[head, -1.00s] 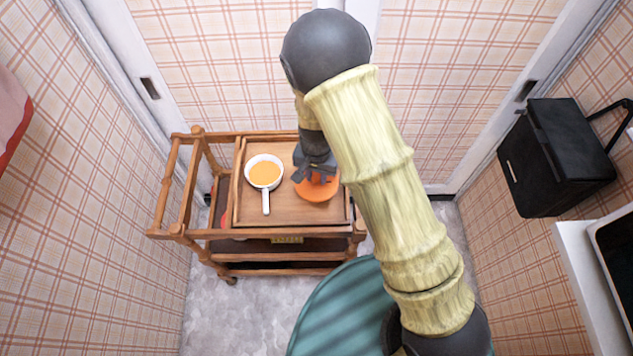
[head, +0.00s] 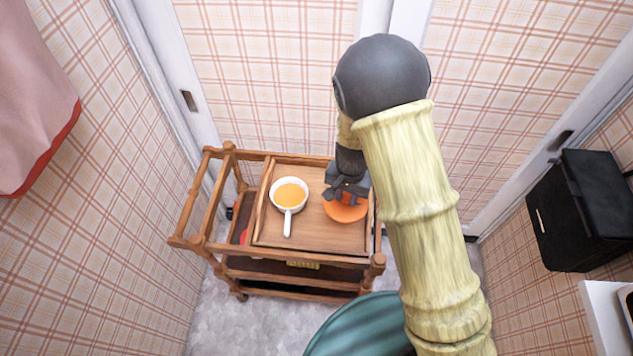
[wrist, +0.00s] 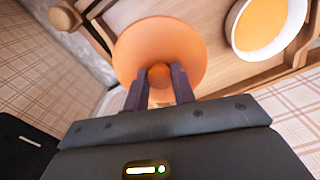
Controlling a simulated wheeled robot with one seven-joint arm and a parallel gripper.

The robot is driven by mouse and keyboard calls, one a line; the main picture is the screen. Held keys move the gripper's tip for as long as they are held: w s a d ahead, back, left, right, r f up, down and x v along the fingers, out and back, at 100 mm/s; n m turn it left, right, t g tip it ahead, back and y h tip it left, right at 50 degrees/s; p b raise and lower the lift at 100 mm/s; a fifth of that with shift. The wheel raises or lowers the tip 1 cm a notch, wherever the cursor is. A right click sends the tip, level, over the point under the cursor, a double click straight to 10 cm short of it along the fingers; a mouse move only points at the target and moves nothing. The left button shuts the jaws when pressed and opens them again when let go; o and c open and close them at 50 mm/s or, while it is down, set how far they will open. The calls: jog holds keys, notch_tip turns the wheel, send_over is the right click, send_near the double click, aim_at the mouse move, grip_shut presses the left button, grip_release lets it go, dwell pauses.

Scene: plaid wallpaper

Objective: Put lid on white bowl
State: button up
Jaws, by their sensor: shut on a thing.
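The white bowl (head: 289,206) has a handle and orange contents, and stands on the tray at the left. It also shows at the upper right in the wrist view (wrist: 292,48). The orange lid (head: 346,212) is a round disc with a knob, to the right of the bowl. My gripper (head: 347,196) is above the lid, and in the wrist view its fingers (wrist: 160,78) are shut on the lid's knob (wrist: 159,74). The lid is apart from the bowl. I cannot tell whether the lid touches the tray.
The wooden tray (head: 275,236) sits on top of a wooden trolley (head: 298,262) with raised rails at its left. A teal round object (head: 355,328) stands in front. A black box (head: 580,210) is at the right wall. A pink cloth (head: 35,100) hangs at the left.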

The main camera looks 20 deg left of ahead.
jog(key=w+d+r, duration=0.1)
jog(key=w+d, duration=0.3)
jog(key=d, duration=0.8)
jog(key=w+d+r+n, duration=0.1)
jog(key=w+d, duration=0.3)
jog(key=d, duration=0.8)
jog(key=shift+w+d, duration=0.2)
jog(key=shift+w, duration=0.1)
jog(key=shift+f, duration=0.1)
